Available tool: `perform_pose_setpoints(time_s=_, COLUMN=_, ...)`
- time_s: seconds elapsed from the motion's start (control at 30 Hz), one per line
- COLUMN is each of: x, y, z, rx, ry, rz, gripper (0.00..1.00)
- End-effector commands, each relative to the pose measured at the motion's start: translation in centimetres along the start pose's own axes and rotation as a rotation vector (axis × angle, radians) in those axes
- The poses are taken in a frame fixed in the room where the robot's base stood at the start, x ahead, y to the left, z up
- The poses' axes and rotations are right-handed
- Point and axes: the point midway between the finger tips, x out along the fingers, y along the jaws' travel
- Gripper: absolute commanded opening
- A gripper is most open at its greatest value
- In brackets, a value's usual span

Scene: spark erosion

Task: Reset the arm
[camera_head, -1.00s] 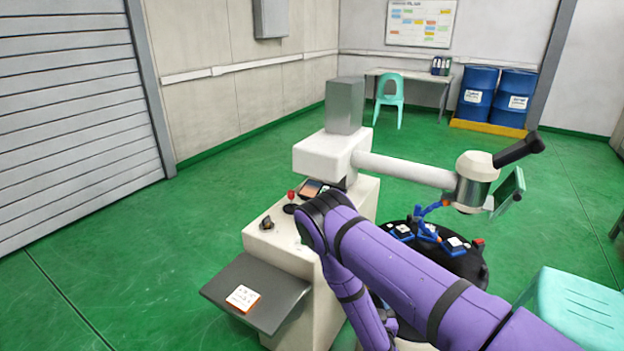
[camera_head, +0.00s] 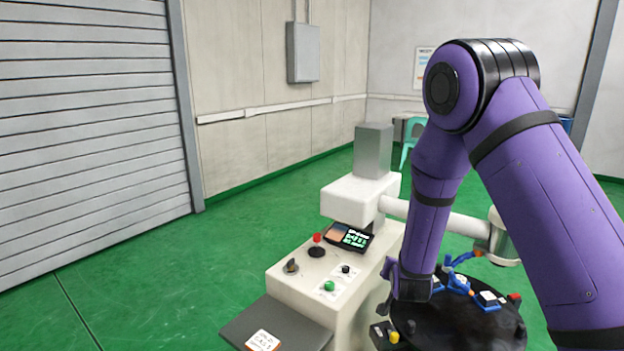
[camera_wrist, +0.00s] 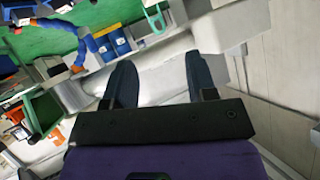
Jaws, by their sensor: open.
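My gripper (camera_wrist: 160,82) shows in the wrist view as two dark fingers set well apart, with nothing held between them. In the head view my purple arm rises from the lower right to a high elbow, then drops to its wrist beside the white machine (camera_head: 310,285). The fingertips are hard to make out there.
Blue and white pieces (camera_head: 487,299) lie on the black table. A grey shelf (camera_head: 262,325) juts out in front. Green floor (camera_head: 190,270) is clear at the left.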

Motion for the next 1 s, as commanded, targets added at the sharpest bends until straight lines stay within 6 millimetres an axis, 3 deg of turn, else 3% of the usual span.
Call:
perform_pose_setpoints(time_s=0.1, x=-2.2, y=-0.6, z=-3.2, rx=0.012, ry=-0.050, rz=-0.014, gripper=0.52)
perform_pose_setpoints(time_s=0.5, x=-11.7, y=-1.1, z=-11.0, rx=-0.016, ry=-0.228, rz=-0.069, gripper=0.52)
perform_pose_setpoints(time_s=0.8, x=-20.6, y=0.1, z=-14.7, rx=-0.083, ry=-0.342, rz=-0.104, gripper=0.52)
perform_pose_setpoints(time_s=1.0, x=-26.9, y=1.6, z=-16.1, rx=-0.146, ry=-0.409, rz=-0.113, gripper=0.52)
